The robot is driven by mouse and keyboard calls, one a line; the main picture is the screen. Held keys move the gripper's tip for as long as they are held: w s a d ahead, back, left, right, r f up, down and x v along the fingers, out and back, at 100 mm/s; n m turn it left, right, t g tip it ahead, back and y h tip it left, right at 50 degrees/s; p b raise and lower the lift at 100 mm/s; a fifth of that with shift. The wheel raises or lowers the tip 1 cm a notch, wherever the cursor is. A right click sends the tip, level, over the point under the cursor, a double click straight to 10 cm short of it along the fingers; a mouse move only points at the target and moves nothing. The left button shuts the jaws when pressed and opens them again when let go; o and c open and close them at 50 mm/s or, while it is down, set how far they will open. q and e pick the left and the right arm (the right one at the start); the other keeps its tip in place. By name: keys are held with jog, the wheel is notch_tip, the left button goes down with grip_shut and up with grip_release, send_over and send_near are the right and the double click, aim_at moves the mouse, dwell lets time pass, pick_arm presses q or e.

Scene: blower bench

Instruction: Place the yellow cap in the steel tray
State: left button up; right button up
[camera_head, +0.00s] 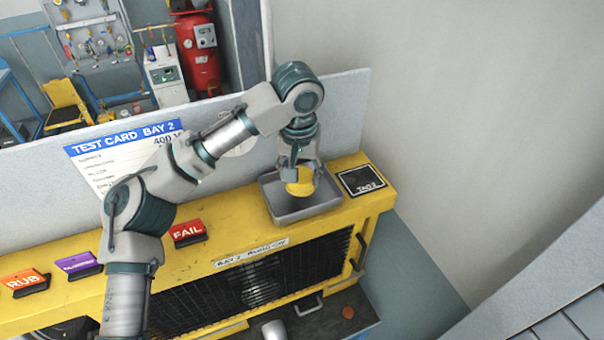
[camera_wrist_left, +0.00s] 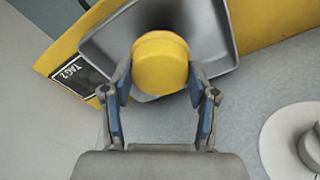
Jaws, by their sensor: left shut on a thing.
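The yellow cap (camera_head: 299,182) is round and held between the fingers of my left gripper (camera_head: 300,174), over the steel tray (camera_head: 311,211). In the left wrist view the cap (camera_wrist_left: 160,64) sits between the blue-padded fingers of my left gripper (camera_wrist_left: 160,98), with the tray (camera_wrist_left: 215,38) behind it. The grey, square tray stands on the yellow blower housing. I cannot tell whether the cap touches the tray floor. My right gripper is not in view.
A black TAG2 plate (camera_head: 361,181) lies right of the tray. FAIL (camera_head: 188,232), purple (camera_head: 79,264) and RUB (camera_head: 25,280) signs stand along the yellow housing (camera_head: 236,229). A grey panel (camera_head: 345,110) with a test card (camera_head: 105,165) rises behind.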

aim_at(301, 175)
pick_arm(q)
notch_tip(301, 175, down, 2)
jog(key=shift+f+p, duration=0.1)
jog(key=shift+p, duration=0.4)
jog(key=shift+w+a+f, duration=0.15)
jog(key=shift+w+f, duration=0.05)
jog(key=shift+f, duration=0.45)
jog(key=o, duration=0.9)
jog(key=shift+o, duration=0.2)
jog(key=shift+d, duration=0.2)
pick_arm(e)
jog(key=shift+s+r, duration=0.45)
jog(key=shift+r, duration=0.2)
